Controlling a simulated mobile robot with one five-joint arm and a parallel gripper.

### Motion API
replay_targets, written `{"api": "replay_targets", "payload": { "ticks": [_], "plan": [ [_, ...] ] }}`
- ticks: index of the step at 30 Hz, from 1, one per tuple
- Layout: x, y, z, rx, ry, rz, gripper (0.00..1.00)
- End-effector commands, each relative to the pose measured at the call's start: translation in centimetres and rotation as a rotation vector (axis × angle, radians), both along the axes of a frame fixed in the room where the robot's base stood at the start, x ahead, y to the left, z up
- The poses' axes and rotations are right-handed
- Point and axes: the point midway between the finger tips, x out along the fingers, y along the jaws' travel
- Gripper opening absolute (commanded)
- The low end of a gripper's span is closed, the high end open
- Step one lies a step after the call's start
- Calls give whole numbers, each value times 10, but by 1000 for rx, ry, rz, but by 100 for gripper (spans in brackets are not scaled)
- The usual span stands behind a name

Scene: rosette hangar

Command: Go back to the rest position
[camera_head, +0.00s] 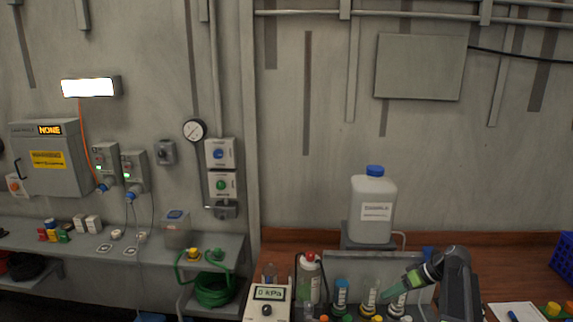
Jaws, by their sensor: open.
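My dark arm rises from the bottom right and bends over the back of the wooden bench. My gripper (393,292) points down and left, past a green section, at the bottles along the bench's front. It is open. Its fingertips are small and overlap the bottles behind, so whether they touch anything is hard to tell. No held thing can be made out.
A white jug with a blue cap (374,208) stands behind my arm. A pressure meter (268,300) and several capped bottles crowd the bench (290,248). A blue crate (563,255) is at the far right. A lower grey shelf (75,240) holds small items at left.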

Motion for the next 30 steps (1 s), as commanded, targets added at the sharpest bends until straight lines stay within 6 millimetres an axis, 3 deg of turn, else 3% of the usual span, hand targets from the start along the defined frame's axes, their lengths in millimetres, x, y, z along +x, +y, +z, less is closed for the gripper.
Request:
{"api": "replay_targets", "payload": {
  "ticks": [1, 3, 6, 9, 12, 15, 30],
  "plan": [
    [-15, 50, -25, -40, 89, -5, 50],
    [-34, 104, -51, -120, 216, -49, 50],
    [-70, 168, -81, -266, 354, -137, 50],
    [-99, 207, -98, -395, 417, -230, 50],
    [-116, 226, -105, -481, 434, -304, 50],
    [-122, 233, -107, -519, 436, -343, 50],
    [-121, 233, -105, -524, 437, -352, 50]
  ]
}}
